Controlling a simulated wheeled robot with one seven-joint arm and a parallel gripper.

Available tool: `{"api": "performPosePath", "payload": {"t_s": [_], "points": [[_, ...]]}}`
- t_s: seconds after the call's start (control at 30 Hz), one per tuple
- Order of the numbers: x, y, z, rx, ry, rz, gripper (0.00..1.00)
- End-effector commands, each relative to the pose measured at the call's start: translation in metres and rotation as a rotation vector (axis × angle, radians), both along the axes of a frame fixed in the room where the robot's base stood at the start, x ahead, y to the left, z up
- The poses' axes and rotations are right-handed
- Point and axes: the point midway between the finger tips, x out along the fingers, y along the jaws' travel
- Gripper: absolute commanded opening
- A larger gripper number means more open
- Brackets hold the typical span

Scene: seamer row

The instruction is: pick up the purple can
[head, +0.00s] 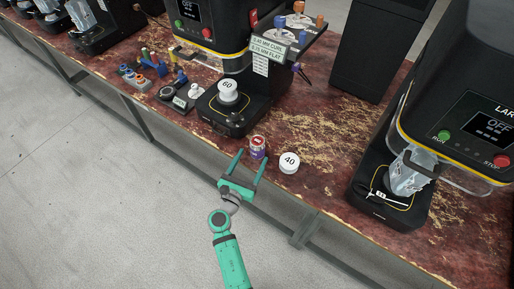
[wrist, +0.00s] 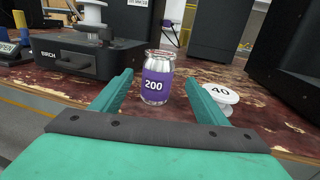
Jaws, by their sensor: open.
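The purple can (head: 258,147) stands upright near the front edge of the worn red-brown table. In the wrist view the can (wrist: 156,80) is silver with a purple band marked 200. My green gripper (head: 248,168) is open and empty, its two fingers pointing at the can. In the wrist view the fingers (wrist: 158,92) lie left and right of the can's line, and the can appears just beyond or between their tips; I cannot tell which.
A white disc marked 40 (head: 289,163) sits close to the right of the can. A black seamer base with a white piece marked 60 (head: 228,90) stands behind left. A larger machine (head: 388,200) stands at right. Bare table (head: 330,130) lies between.

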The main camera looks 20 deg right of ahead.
Motion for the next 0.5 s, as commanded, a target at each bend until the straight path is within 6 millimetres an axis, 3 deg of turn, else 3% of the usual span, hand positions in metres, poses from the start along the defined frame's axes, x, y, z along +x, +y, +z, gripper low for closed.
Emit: {"api": "performPosePath", "payload": {"t_s": [0.5], "points": [[0.047, -0.037, -0.009, 0.002, -0.001, -0.001, 0.68]]}}
